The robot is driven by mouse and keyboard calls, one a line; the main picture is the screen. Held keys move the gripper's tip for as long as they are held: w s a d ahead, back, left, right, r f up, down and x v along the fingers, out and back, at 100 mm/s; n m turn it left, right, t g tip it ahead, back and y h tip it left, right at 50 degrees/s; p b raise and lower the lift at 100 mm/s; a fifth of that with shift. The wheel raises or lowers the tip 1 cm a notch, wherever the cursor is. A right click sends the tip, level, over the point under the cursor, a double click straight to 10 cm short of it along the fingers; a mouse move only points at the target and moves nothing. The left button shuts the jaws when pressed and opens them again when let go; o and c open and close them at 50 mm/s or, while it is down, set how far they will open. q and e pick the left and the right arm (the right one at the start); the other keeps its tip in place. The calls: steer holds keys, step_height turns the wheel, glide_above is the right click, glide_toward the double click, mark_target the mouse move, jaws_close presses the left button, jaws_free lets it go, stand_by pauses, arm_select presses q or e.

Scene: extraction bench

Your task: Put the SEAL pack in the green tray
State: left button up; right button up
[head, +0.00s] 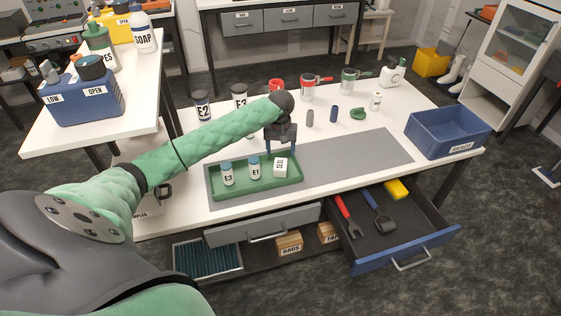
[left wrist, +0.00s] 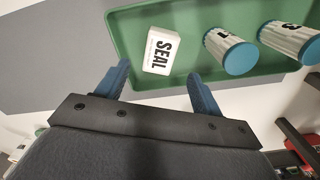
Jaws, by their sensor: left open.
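The SEAL pack (head: 280,168) is a small white box with black lettering. It sits inside the green tray (head: 241,191) at its right end, and it also shows in the left wrist view (left wrist: 162,52), tilted slightly in the picture. My left gripper (head: 281,149) is open and empty, just above and behind the pack. In the left wrist view my left gripper (left wrist: 160,80) has its blue fingers spread either side of the pack's near edge, with the pack beyond them. Two blue-capped vials, E3 (head: 228,175) and E1 (head: 254,168), stand in the same tray. My right gripper is not in view.
The tray rests on a grey mat (head: 345,160). A blue bin (head: 448,135) stands at the bench's right end. Bottles and cups stand along the back. An open drawer (head: 385,240) with tools juts out in front. The mat right of the tray is clear.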

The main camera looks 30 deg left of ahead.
arm_select(q)
steer(key=shift+r+b, duration=0.3)
steer(key=shift+r, duration=1.55)
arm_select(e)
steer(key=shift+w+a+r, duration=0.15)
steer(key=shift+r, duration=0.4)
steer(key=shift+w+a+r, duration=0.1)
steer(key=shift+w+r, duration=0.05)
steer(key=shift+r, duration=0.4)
